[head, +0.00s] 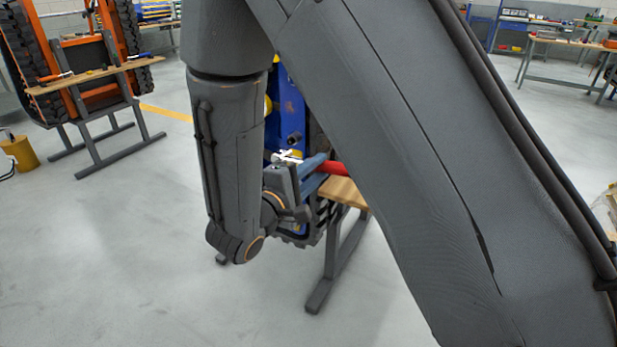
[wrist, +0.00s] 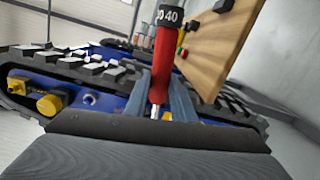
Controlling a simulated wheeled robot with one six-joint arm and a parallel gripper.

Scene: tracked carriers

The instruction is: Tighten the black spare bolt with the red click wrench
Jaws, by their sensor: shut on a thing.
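The red click wrench (head: 332,168) is held in my gripper (head: 308,172). Its silver head (head: 288,156) sticks out to the left, close to the blue carrier (head: 291,105). In the wrist view its red handle (wrist: 165,62) rises between the two fingers and ends in a black part marked 40 (wrist: 170,16). A dark round stub shows on the blue carrier just above the wrench head in the head view; I cannot tell if it is the black spare bolt. A grey round fitting (wrist: 90,99) shows on the blue frame in the wrist view.
Yellow round parts (wrist: 48,104) and black track pads (wrist: 105,72) line the carrier. A wooden board (wrist: 222,45) is close beside the wrench. An orange carrier (head: 88,70) with a wooden shelf stands at the far left.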

